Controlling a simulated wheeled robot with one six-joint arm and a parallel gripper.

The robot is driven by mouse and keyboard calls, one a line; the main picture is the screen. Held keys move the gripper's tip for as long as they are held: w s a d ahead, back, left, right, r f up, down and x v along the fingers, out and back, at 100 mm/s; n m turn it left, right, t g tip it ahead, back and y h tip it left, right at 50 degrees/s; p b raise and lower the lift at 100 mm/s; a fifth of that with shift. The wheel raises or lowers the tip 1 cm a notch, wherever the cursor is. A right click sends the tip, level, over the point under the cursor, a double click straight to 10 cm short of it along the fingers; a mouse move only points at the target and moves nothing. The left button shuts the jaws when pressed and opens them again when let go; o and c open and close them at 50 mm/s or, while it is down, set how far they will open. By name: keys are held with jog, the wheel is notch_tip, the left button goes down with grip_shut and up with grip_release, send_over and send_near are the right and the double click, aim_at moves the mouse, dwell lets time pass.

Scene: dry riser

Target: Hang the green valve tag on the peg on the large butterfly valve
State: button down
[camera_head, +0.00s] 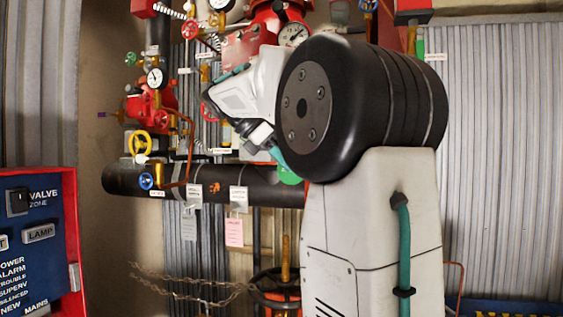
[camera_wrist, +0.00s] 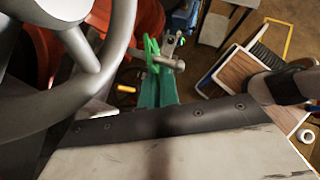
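In the wrist view my gripper (camera_wrist: 158,88) shows as teal fingers close together beyond a dark, bolted edge. A bright green piece (camera_wrist: 151,50), seen nearly edge-on, stands at the fingertips and looks like the green valve tag in their hold. A short grey metal bar with a rounded end (camera_wrist: 165,62) crosses right beside it; I cannot tell whether this is the peg or whether the tag's hole is around it. I cannot single out the large butterfly valve there.
A large grey handwheel (camera_wrist: 75,50) is close on the left in the wrist view, with red pipework behind. In the head view a black pipe (camera_head: 150,181) carries hanging grey (camera_head: 189,226) and pink (camera_head: 234,232) tags. A red-framed panel (camera_head: 40,240) stands left.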

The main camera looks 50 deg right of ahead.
jog(key=shift+d, duration=0.2)
jog(key=c, duration=1.6)
grip_release()
jog(key=shift+w, duration=0.1)
jog(key=v, duration=0.8)
jog(key=shift+a, duration=0.15)
